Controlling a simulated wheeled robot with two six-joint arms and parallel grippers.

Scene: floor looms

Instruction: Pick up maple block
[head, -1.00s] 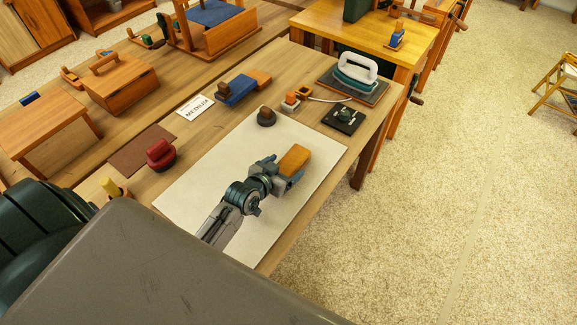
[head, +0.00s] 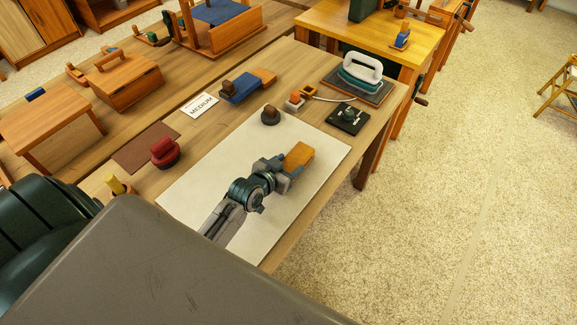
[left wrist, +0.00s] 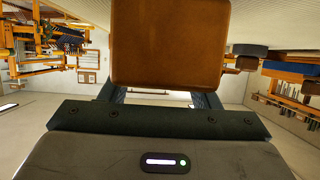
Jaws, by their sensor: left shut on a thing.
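The maple block (head: 299,155) is an orange-brown wooden block over the pale mat (head: 210,177) on the table. In the left wrist view the block (left wrist: 170,42) fills the top middle, between the finger bases. My left gripper (head: 290,166) is shut on the block, with its fingers at the block's sides. The fingertips are mostly hidden by the block. I cannot tell from the head view how far the block is above the mat. My right gripper is not in view.
A dark round-based wooden knob (head: 271,115) stands at the mat's far edge. A black plate (head: 347,118) and a white-handled tool (head: 361,70) stand at the right. The mat's middle is otherwise clear.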

